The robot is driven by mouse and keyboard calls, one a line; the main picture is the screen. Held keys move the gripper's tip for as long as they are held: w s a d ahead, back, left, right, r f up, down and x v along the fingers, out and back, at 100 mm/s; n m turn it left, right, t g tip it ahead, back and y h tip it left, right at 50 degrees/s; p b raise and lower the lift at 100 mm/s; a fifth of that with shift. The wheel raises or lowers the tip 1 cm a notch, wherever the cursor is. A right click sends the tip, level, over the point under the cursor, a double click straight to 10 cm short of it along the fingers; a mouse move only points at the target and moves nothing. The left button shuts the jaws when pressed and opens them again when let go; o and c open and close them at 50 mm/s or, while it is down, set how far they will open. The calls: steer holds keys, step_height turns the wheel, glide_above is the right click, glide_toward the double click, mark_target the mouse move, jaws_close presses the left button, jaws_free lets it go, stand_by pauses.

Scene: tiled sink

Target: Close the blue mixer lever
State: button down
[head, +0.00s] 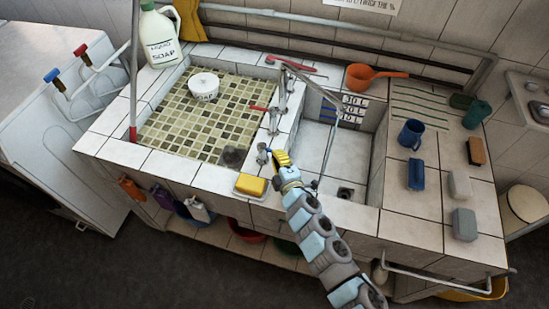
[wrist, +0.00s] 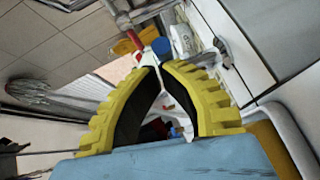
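The blue mixer lever (head: 268,150) sticks out of the front tap body (head: 262,157) on the ledge between the basins, at the near end. In the wrist view the blue lever (wrist: 161,46) shows just past the fingertips. My gripper (head: 280,157), with yellow ribbed fingers and black pads, is right beside the lever in the head view. In the wrist view its fingertips (wrist: 160,68) come together close to the lever. I cannot tell whether they touch it, and I see nothing clearly held. The red lever (head: 260,108) sits farther back along the ledge.
A yellow soap bar (head: 251,184) in a white dish lies on the front rim, just left of my gripper. The mosaic basin (head: 190,125) holds a white tub (head: 204,86). A thin spout (head: 318,150) hangs over the right basin, close to my gripper.

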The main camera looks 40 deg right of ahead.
stand_by(0.4)
steer(key=shift+s+a+r, duration=0.15)
steer(key=shift+s+a, duration=0.2)
steer(key=shift+a, duration=0.45)
steer(key=shift+s+a+r, duration=0.15)
steer(key=shift+s+a, duration=0.15)
steer(key=shift+a, duration=0.45)
steer(key=b+v, duration=0.6)
steer(key=v, duration=0.4)
steer(key=shift+s+d+f, duration=0.15)
steer(key=shift+s+d, duration=0.05)
steer(key=shift+s, duration=0.05)
steer(key=shift+a+b, duration=0.1)
steer(key=shift+b, duration=0.8)
